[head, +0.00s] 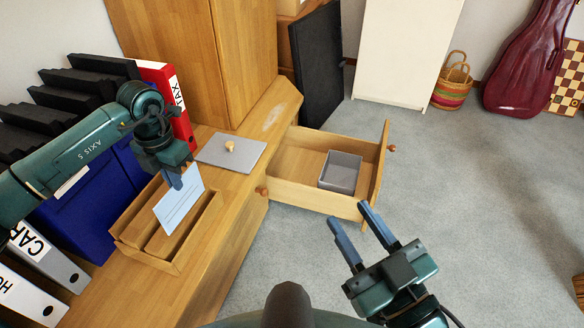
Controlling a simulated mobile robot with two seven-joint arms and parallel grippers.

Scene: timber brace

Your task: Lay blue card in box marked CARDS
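The light blue card (180,203) is upright and tilted at my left gripper (178,178), whose fingers appear closed on its upper edge. The card's lower edge overlaps a wooden rack (126,247) with long compartments; whether it rests inside or hangs just above, I cannot tell. A small grey open box (340,184) sits inside the pulled-out drawer; no label shows on it. No box with a readable CARDS mark shows. My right gripper (351,214) is open and empty, in front of the drawer.
A grey lid (232,153) with a wooden knob lies on the cabinet top. The open drawer (297,165) juts out over the carpet.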

